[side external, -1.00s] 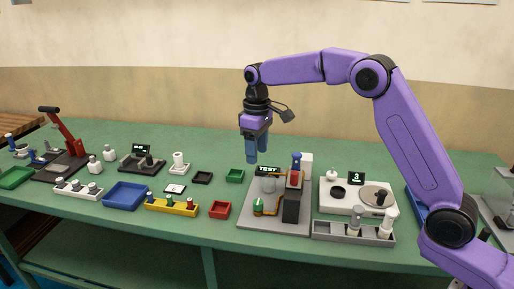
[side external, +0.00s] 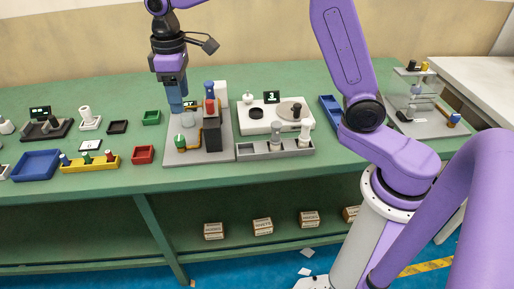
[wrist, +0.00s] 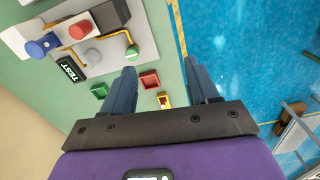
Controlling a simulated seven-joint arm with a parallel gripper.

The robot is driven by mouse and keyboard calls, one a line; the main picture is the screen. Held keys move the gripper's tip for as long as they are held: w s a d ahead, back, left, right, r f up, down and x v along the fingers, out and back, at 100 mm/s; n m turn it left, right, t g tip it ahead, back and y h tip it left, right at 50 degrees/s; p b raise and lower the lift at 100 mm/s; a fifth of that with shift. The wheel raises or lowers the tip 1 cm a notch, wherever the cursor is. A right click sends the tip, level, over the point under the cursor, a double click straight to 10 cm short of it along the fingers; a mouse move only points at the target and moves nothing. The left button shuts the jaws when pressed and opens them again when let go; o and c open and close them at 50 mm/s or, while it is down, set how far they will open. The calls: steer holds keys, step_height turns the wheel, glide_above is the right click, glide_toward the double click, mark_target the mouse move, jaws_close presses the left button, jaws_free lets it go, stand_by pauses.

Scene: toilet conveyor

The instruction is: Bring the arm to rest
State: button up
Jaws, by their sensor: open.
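My gripper (side external: 177,100) hangs pointing down over the left part of the grey test station (side external: 182,158), above the bench. In the wrist view my gripper (wrist: 161,66) has its two blue fingers well apart, with nothing held between them. The station, also in the wrist view (wrist: 118,68), carries a blue knob (wrist: 42,45), a red knob (wrist: 80,29) and a dark block. In the side view the fingers partly cover the station's sign, and their exact height above it is hard to tell.
Left of the station on the green bench are a red tray (side external: 143,154), a green tray (side external: 151,117), a yellow rack (side external: 92,163) and a blue tray (side external: 36,165). Right of it are a white scale (side external: 258,119) and a grey rack (side external: 245,150).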

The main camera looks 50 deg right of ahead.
steer(key=s+d+f+n, duration=0.1)
steer(key=s+d, duration=0.2)
steer(key=s, duration=0.7)
steer(key=s+d+f+n, duration=0.1)
steer(key=s+d, duration=0.3)
steer(key=s, duration=0.7)
steer(key=s+d+f+n, duration=0.2)
steer(key=s+d, duration=0.2)
steer(key=s, duration=0.7)
steer(key=shift+n, duration=0.4)
